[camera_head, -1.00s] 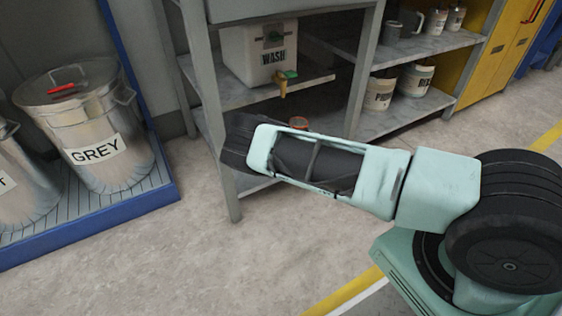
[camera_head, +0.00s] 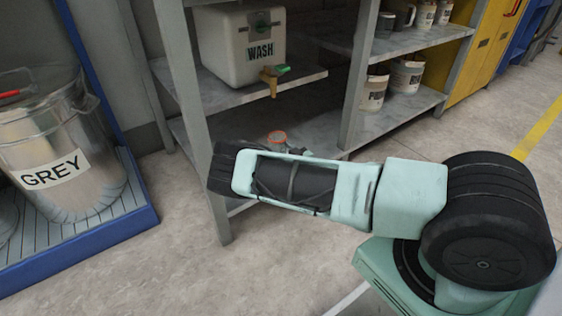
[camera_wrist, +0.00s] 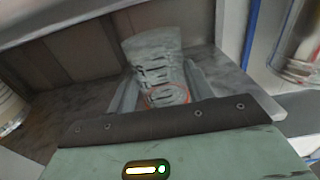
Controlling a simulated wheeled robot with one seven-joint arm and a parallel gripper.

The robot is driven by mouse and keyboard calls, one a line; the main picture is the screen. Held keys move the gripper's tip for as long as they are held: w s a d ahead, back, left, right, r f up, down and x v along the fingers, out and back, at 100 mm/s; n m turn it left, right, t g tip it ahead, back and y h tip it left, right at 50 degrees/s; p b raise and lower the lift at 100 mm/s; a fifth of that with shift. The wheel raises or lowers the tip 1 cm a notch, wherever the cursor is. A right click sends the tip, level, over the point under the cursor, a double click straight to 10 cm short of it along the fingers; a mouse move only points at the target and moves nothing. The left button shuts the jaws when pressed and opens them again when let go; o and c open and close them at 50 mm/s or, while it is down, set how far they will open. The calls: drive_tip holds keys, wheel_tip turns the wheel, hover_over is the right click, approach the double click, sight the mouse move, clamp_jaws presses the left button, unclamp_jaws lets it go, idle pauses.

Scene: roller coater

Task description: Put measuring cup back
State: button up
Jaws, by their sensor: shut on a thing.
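The measuring cup (camera_wrist: 152,55) is a translucent grey cup with dark markings. In the wrist view it stands out beyond my palm, with a red ring near its end closest to me. My gripper (camera_wrist: 163,86) is shut on it, with a grey finger on either side. Behind the cup is a grey marbled shelf surface (camera_wrist: 208,60). In the head view my arm hides the gripper. A small orange-rimmed thing (camera_head: 277,138) shows just above my arm, in front of the lower shelf; I cannot tell whether it is the cup.
The metal rack has an upper shelf (camera_head: 225,100) with a white WASH tank (camera_head: 238,48) and a lower shelf (camera_head: 190,130). Its front leg (camera_head: 222,225) is close to my arm. Pots stand on the right shelves. A GREY bin (camera_head: 60,150) stands left on a blue-edged platform. Floor is clear in front.

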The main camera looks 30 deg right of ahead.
drive_tip(key=shift+f+b, duration=0.75)
drive_tip(key=shift+f, duration=0.7)
drive_tip(key=shift+f, duration=0.2)
drive_tip(key=o, duration=1)
drive_tip(key=shift+o, duration=0.2)
drive_tip(key=shift+r, duration=0.15)
drive_tip(key=shift+s+r, duration=0.15)
drive_tip(key=shift+s, duration=0.1)
drive_tip(key=s+p, duration=0.7)
drive_tip(key=s, duration=0.4)
drive_tip(key=shift+s+d, duration=0.2)
drive_tip(key=shift+s, duration=0.1)
